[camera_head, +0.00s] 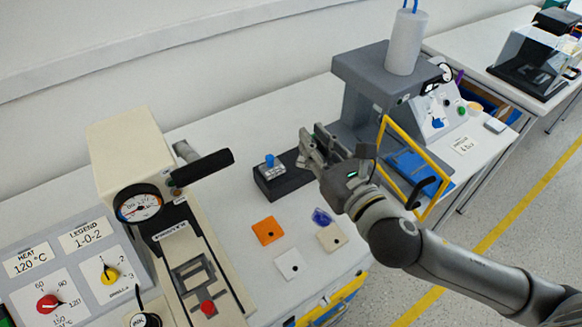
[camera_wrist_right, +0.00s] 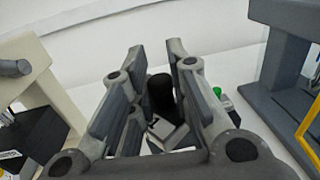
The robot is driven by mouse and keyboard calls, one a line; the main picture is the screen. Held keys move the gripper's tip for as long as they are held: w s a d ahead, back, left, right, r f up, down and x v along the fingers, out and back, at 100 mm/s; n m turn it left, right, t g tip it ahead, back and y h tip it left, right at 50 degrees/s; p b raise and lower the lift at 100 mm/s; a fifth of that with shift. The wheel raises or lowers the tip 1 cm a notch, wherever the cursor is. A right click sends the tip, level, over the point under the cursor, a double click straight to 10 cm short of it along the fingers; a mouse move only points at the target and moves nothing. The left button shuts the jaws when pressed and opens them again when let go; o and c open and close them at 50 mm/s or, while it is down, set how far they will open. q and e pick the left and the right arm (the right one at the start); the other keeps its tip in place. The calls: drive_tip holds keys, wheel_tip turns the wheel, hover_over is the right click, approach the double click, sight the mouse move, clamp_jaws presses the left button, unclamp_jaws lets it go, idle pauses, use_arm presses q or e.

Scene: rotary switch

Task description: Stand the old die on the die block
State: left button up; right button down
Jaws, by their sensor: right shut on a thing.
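My right gripper (camera_head: 312,147) is shut on a die with a black knob. In the right wrist view, the black knob (camera_wrist_right: 160,92) stands between the fingers (camera_wrist_right: 160,85), with a silver marked body (camera_wrist_right: 168,132) below it. I take this as the old die; the fingers mostly hide it in the head view. The dark die block (camera_head: 287,185) lies on the bench just left of and below the gripper. A silver die with a blue knob (camera_head: 270,163) stands on its left end. I cannot tell whether the held die touches the block. My left gripper is not in view.
A cream press with a gauge (camera_head: 139,205) and black lever (camera_head: 202,168) stands left. A grey machine (camera_head: 385,78) with a yellow frame (camera_head: 383,122) stands right, near my arm. Orange (camera_head: 267,231), white (camera_head: 290,264) and beige (camera_head: 331,237) tags lie in front. A green knob (camera_wrist_right: 217,92) shows behind the fingers.

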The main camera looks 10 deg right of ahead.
drive_tip(key=y+b, duration=0.1)
drive_tip(key=f+n+b, duration=0.1)
drive_tip(key=shift+s+a+g+y+b, duration=0.1)
drive_tip(key=shift+a+g+y+b, duration=0.2)
drive_tip(key=shift+g+y, duration=0.1)
drive_tip(key=shift+w+f, duration=0.15)
drive_tip(key=shift+w, duration=0.05)
drive_tip(key=w+f, duration=0.3)
drive_tip(key=w, duration=0.1)
drive_tip(key=w+f+b, duration=0.1)
drive_tip(key=w+f, duration=0.1)
drive_tip(key=w, duration=0.2)
drive_tip(key=w+f, duration=0.3)
drive_tip(key=w, duration=0.2)
drive_tip(key=shift+f, duration=0.35)
drive_tip(key=shift+w+f+b, duration=0.3)
drive_tip(key=shift+w+f, duration=0.2)
drive_tip(key=shift+f, duration=0.2)
drive_tip(key=shift+f+b, duration=0.4)
drive_tip(key=shift+f, duration=1)
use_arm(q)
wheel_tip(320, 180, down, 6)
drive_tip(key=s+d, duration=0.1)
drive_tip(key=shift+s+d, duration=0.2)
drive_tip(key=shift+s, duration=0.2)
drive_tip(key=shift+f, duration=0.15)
